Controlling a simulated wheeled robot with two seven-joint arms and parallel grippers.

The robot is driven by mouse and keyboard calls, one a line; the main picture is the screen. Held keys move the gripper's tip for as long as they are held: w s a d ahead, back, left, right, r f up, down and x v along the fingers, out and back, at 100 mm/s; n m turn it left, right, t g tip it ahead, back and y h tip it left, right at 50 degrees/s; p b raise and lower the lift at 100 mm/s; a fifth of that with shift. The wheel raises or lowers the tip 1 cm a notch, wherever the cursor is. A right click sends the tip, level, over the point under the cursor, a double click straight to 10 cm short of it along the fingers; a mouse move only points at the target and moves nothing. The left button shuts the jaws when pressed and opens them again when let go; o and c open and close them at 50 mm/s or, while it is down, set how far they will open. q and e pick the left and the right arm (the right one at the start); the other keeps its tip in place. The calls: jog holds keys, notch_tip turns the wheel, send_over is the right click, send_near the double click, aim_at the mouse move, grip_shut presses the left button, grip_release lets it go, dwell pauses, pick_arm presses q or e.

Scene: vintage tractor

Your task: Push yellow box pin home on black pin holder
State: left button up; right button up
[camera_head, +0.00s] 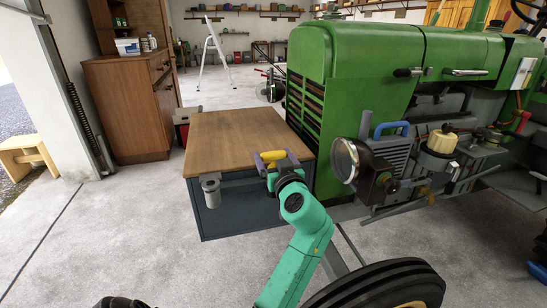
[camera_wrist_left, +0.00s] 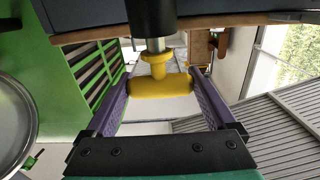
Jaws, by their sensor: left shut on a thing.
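The yellow box pin (camera_head: 273,156) has a T-shaped handle and sits at the front right edge of the wood-topped box. In the left wrist view the yellow box pin (camera_wrist_left: 160,86) lies across between the two purple fingers. My left gripper (camera_head: 272,159) is shut on its handle, a finger at each end; it also shows in the left wrist view (camera_wrist_left: 160,88). A short silver length of shaft shows between the yellow collar and the black pin holder (camera_wrist_left: 153,17). The shaft lines up with the holder; its far end is hidden. My right gripper is not in view.
The dark box (camera_head: 240,207) has a wooden top (camera_head: 225,140), which is clear. A grey cylinder (camera_head: 211,190) hangs on its front left. The green tractor (camera_head: 365,75) with its round headlamp (camera_head: 345,160) stands close on the right. Floor at left is free.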

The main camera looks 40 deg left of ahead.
pick_arm(q)
jog(key=shift+f+b, duration=0.65)
jog(key=o, duration=1.2)
jog(key=shift+r, duration=0.1)
jog(key=shift+o, duration=0.2)
jog(key=b+v, duration=0.1)
jog(key=v, duration=0.6)
jog(key=shift+d, duration=0.25)
jog(key=shift+s, duration=0.15)
